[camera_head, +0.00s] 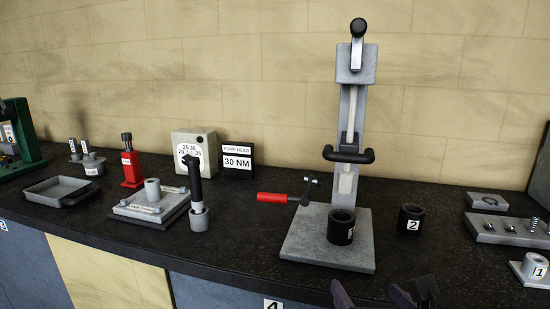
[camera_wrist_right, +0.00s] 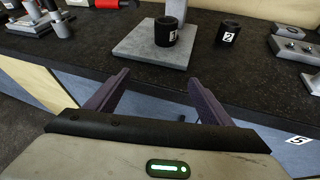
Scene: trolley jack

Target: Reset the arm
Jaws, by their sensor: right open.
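My right gripper (camera_head: 372,292) is at the bottom edge of the head view, in front of the bench. Its two purple fingers are apart with nothing between them, and they also show in the right wrist view (camera_wrist_right: 158,80). Behind it stands a grey press (camera_head: 354,100) with an upright column, a lever with a black knob (camera_head: 358,27) on top and a black crossbar (camera_head: 348,155) lower down. The lever points upward. A black cup marked 1 (camera_head: 341,227) stands on the press base (camera_head: 300,243). My left gripper is in neither view.
A black cup marked 2 (camera_head: 411,218) stands right of the press. A red-handled tool (camera_head: 272,197) lies at its left. A torque wrench (camera_head: 194,180) stands upright near a 30 NM sign (camera_head: 237,161). A grey tray (camera_head: 57,190) is farther left, a parts block (camera_head: 508,230) at right.

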